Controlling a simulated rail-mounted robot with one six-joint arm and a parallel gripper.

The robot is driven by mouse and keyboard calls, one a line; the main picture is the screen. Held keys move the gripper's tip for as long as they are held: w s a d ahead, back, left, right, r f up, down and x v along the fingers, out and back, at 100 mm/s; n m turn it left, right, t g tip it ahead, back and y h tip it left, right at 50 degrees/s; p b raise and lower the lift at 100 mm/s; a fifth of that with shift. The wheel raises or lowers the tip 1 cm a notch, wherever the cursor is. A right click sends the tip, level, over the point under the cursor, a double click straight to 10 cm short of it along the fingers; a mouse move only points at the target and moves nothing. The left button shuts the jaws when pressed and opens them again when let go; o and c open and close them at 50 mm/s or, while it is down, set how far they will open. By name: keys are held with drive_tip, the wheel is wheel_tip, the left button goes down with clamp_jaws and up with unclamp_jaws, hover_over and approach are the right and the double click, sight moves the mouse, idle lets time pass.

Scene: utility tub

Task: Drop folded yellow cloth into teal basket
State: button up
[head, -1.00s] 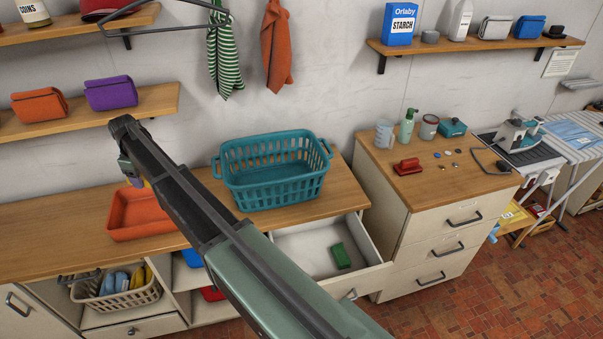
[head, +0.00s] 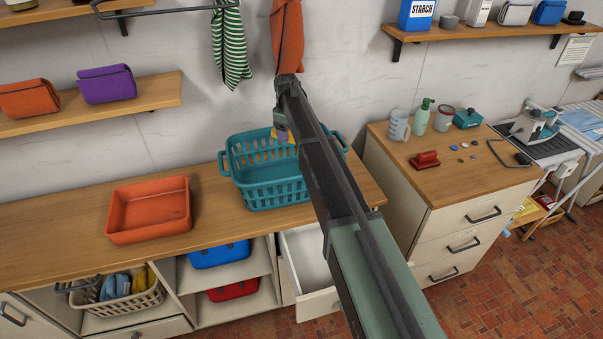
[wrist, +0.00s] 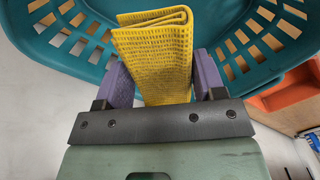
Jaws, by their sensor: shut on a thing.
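The folded yellow cloth (wrist: 155,55) is held between the purple fingers of my gripper (wrist: 160,80) in the wrist view. A bit of the cloth (head: 288,137) shows in the head view, beside my gripper (head: 282,132). The teal basket (head: 270,187) stands on the wooden counter. My gripper and the cloth appear over the basket in both views. My arm hides the basket's right part in the head view. The basket's wall (wrist: 75,40) shows behind the cloth in the wrist view. I cannot tell the exact height of the cloth above the basket.
An orange tray (head: 150,210) sits on the counter left of the basket. An open drawer (head: 308,262) juts out below. Shelves hold orange and purple pouches (head: 106,84). A striped cloth (head: 231,48) and an orange cloth (head: 287,38) hang behind.

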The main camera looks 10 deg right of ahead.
drive_tip(key=shift+d, duration=0.1)
drive_tip(key=shift+f+b, duration=0.4)
wheel_tip(320, 180, down, 5)
drive_tip(key=b, duration=0.5)
drive_tip(key=shift+f, duration=0.1)
drive_tip(key=o, duration=1)
drive_tip(key=shift+c, duration=0.2)
wheel_tip(320, 180, up, 11)
drive_tip(key=p, duration=1.1)
